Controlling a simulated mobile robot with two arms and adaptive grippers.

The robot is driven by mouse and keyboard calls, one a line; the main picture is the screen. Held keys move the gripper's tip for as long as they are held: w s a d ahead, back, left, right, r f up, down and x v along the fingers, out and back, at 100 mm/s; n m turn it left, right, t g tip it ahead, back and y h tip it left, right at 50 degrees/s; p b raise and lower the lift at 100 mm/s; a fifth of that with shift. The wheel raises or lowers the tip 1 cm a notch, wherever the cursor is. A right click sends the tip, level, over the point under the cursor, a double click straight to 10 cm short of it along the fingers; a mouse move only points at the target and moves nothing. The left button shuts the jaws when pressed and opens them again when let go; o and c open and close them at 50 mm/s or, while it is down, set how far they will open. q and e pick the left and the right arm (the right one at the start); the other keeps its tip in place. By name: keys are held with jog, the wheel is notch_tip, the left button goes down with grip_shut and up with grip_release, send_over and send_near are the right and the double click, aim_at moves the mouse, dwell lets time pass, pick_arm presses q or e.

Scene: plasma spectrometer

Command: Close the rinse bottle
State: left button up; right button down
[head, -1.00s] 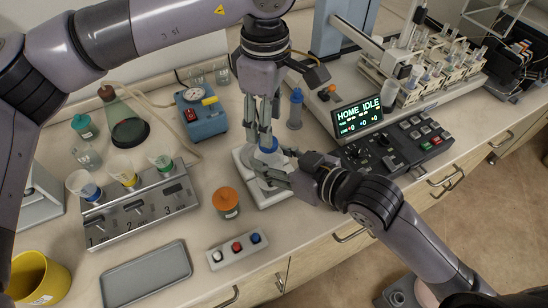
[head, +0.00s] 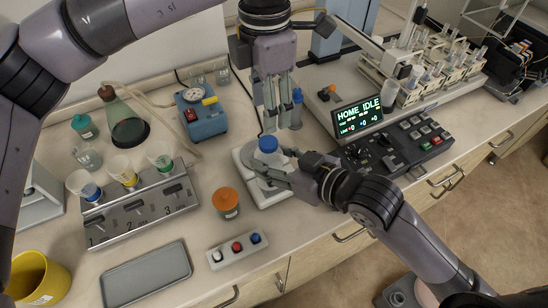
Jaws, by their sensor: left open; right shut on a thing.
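A clear bottle with a blue cap (head: 267,144) stands upright on a white stand (head: 247,160) in the middle of the bench in the head view. The cap sits on top of the bottle; whether it is fully tightened cannot be told. My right gripper (head: 266,176) is shut on the bottle's body from the right, low down, and hides part of it. My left gripper (head: 272,130) is open and empty, pointing down just above and behind the blue cap. Another bottle with a blue top (head: 297,108) stands behind, partly beside my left gripper.
An orange-capped jar (head: 226,202) stands left of the white stand, and a button box (head: 238,247) lies in front. A keypad with display (head: 398,148) is to the right. A numbered three-place rack (head: 140,208) and a grey tray (head: 146,276) are at left.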

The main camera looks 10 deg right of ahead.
aim_at(268, 141)
pick_arm(q)
jog(key=shift+f, duration=4.05)
jog(key=shift+c, duration=0.6)
grip_shut()
jog(key=shift+o, duration=1.2)
grip_release()
